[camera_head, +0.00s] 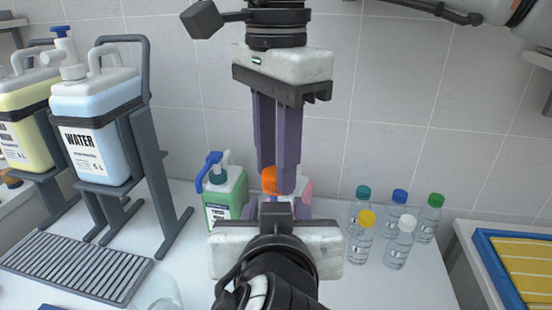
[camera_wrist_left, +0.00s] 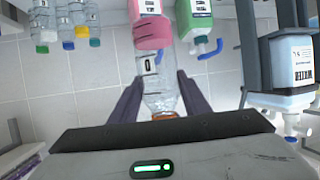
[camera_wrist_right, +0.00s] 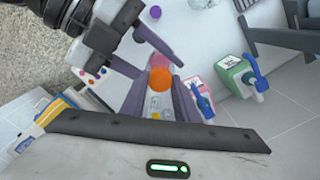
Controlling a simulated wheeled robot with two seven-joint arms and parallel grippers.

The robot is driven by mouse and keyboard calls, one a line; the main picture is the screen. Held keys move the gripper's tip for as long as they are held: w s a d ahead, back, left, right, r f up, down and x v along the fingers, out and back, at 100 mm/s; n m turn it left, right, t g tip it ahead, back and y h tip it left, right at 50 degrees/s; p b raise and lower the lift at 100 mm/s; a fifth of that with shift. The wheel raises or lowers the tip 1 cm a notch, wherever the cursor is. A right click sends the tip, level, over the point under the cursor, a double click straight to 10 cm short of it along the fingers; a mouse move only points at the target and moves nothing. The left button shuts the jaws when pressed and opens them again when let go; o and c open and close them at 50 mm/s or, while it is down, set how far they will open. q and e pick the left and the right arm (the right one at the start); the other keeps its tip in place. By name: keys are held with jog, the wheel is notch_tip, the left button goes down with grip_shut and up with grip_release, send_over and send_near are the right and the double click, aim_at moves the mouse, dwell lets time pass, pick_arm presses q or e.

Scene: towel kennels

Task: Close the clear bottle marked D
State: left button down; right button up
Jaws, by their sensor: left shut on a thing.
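The clear bottle (camera_wrist_left: 158,82) stands between the fingers of my left gripper (camera_wrist_left: 158,90), which is shut on it. In the left wrist view, turned upside down, an orange cap (camera_wrist_left: 163,117) shows at the bottle's mouth, partly hidden by my gripper. In the head view the orange cap (camera_head: 269,181) shows just above my left gripper (camera_head: 276,205). My right gripper (camera_head: 277,182) points down from above, open, with its fingertips around the cap; the cap (camera_wrist_right: 160,78) also shows between them in the right wrist view. I cannot read the letter D or tell whether the cap is seated.
A green pump bottle (camera_head: 224,195) and a pink bottle (camera_head: 307,188) stand close behind. Several clear bottles with coloured caps (camera_head: 398,247) stand to the right. Water jug (camera_head: 95,115) sits on a rack at left, near a grey grate (camera_head: 75,268). A blue-edged tray (camera_head: 487,250) is far right.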

jog(key=m, duration=0.7)
jog(key=shift+m, duration=0.3)
jog(key=m, duration=0.7)
jog(key=o, duration=1.2)
jog(key=shift+o, duration=0.2)
notch_tip(320, 180, up, 12)
